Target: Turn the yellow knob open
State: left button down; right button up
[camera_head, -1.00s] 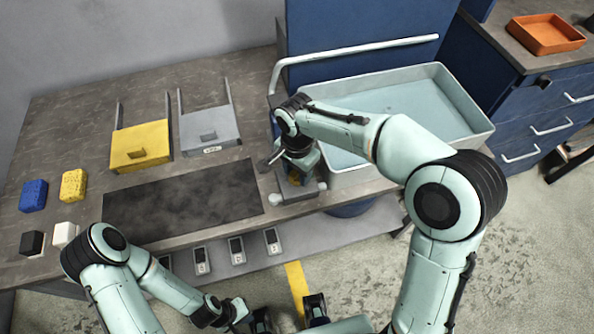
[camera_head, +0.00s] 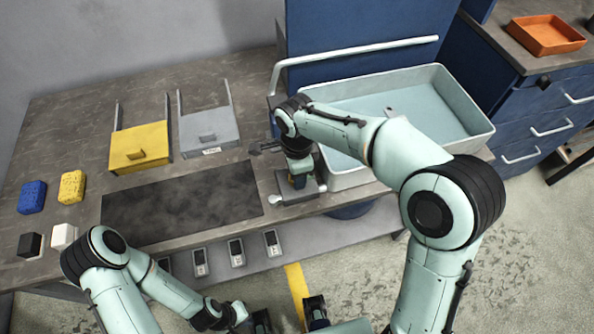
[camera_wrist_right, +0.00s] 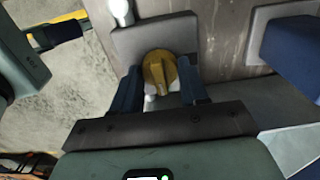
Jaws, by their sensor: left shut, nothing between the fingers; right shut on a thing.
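The yellow knob (camera_wrist_right: 158,72) sits on a grey mounting plate (camera_wrist_right: 128,42) in the right wrist view, between the two dark blue fingers of my right gripper (camera_wrist_right: 160,92). The gripper is shut on it. In the head view my right gripper (camera_head: 298,181) points down at the plate (camera_head: 312,190) at the bench's front edge, and hides most of the knob there. My left gripper (camera_head: 262,320) is low at the bottom edge of the head view, shut and empty, away from the knob.
A pale basin (camera_head: 470,135) stands right of the plate. Yellow (camera_head: 140,160) and grey (camera_head: 222,148) drawers or trays, a dark mat (camera_head: 180,205), sponges (camera_head: 72,186) and small blocks (camera_head: 30,244) lie left. A rail (camera_head: 360,48) runs behind the basin.

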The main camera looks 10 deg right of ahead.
dwell(0.4)
jog(key=o, duration=1.1)
jog(key=shift+c, duration=0.2)
jog(key=shift+r, duration=0.1)
pick_arm(q)
jog(key=shift+w+r+p, duration=0.3)
jog(key=shift+r+p, duration=0.2)
jog(key=shift+r, duration=0.1)
jog(key=shift+w+r+p, duration=0.25)
jog(key=shift+r+p, duration=0.25)
jog(key=shift+r, duration=0.05)
pick_arm(e)
notch_tip(320, 180, up, 13)
